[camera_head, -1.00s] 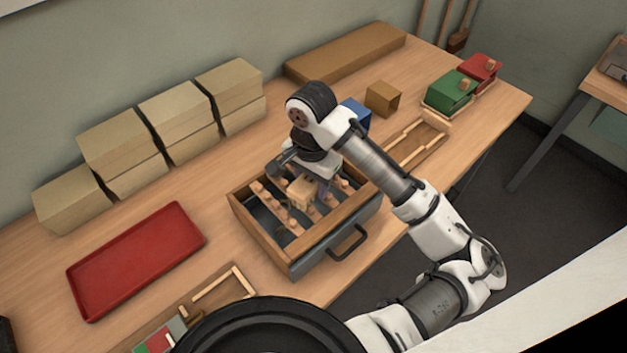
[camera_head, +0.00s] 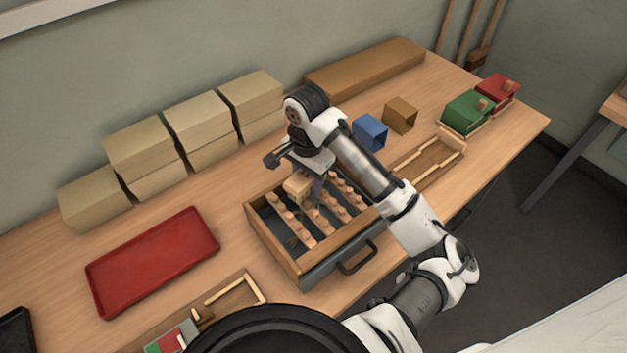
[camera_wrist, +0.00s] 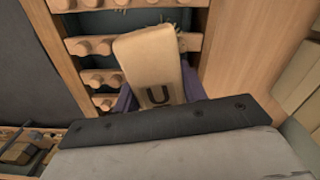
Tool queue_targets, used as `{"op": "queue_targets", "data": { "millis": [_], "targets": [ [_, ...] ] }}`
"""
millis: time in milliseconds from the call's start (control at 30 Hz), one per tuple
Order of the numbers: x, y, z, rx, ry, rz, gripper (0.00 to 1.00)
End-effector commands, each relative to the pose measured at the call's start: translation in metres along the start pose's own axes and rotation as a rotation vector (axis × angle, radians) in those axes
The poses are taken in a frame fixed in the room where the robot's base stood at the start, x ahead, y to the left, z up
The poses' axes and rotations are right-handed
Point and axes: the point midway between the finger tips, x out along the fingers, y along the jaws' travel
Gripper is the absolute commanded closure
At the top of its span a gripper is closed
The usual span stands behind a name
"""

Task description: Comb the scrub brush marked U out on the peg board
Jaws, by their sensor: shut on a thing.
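The scrub brush marked U (camera_wrist: 150,62) is a pale wooden block with a dark U on its face, and it fills the middle of the wrist view. My gripper (camera_wrist: 158,100) is shut on it, with purple fingers at its two sides. In the head view the brush (camera_head: 296,186) is held over the back left part of the peg board (camera_head: 316,212), whose rows of wooden pegs lie inside a wood-rimmed drawer box. Some bristles show beyond the brush's far end in the wrist view. Whether they touch the pegs I cannot tell.
A red tray (camera_head: 150,262) lies left of the box. Stacked tan boxes (camera_head: 200,125) stand behind. A blue bin (camera_head: 369,133), a brown bin (camera_head: 400,115), green (camera_head: 466,111) and red (camera_head: 496,93) boxes, and a wooden frame (camera_head: 436,160) are to the right.

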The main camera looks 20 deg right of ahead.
Motion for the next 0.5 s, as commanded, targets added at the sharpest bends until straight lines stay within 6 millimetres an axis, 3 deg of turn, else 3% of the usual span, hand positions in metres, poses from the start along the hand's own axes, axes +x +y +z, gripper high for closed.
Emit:
{"op": "queue_targets", "data": {
  "millis": [200,500],
  "targets": [
    [0.001,-0.004,-0.001,0.0,0.0,0.0,0.77],
    [0.001,0.019,0.004,0.002,0.0,0.001,0.77]
  ]
}}
